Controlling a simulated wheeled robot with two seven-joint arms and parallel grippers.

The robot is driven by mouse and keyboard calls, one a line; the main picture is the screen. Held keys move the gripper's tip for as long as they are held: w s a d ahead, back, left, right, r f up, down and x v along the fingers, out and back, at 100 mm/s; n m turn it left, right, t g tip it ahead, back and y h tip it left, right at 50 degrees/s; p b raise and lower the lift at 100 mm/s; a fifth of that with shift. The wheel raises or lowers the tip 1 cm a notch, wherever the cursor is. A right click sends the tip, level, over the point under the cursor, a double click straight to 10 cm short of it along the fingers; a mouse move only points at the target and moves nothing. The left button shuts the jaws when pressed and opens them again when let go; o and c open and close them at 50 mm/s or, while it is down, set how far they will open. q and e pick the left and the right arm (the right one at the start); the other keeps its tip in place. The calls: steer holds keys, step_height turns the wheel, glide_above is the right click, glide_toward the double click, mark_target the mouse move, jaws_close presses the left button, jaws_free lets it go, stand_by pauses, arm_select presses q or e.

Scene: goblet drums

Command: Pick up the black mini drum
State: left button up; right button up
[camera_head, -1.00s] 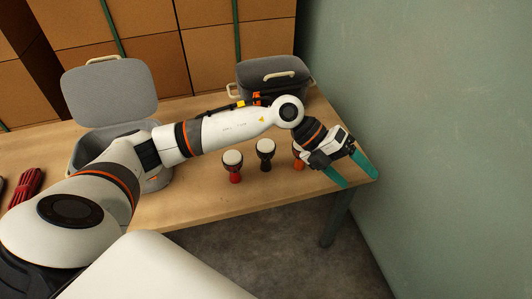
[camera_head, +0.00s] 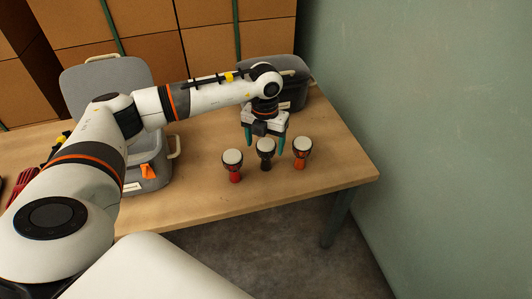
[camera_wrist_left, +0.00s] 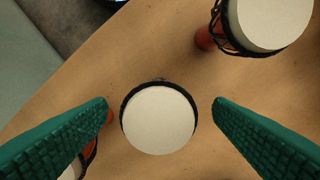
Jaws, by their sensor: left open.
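The black mini drum (camera_head: 265,156) stands upright on the table, between a red drum (camera_head: 233,165) and an orange drum (camera_head: 301,154). My left gripper (camera_head: 265,143) is open, pointing down just behind and above the black drum. In the left wrist view, the white head of the black drum (camera_wrist_left: 159,120) lies between the two green fingers of my left gripper (camera_wrist_left: 163,108), with a gap on each side. The red drum (camera_wrist_left: 262,24) is at the top right there, and the orange drum (camera_wrist_left: 82,160) is partly hidden behind the finger on the left. My right gripper is not in view.
A wooden table (camera_head: 220,205) carries the drums, with its front and right edges near. A green wall (camera_head: 440,120) rises at the right.

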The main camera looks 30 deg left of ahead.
arm_select(q)
steer(key=f, duration=0.5)
steer(key=shift+w+b, duration=0.2)
steer(key=shift+b, duration=0.1)
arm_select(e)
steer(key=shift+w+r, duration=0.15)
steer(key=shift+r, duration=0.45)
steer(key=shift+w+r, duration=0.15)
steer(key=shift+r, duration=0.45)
arm_select(q)
steer(key=shift+r, duration=0.1)
steer(key=c, duration=1.1)
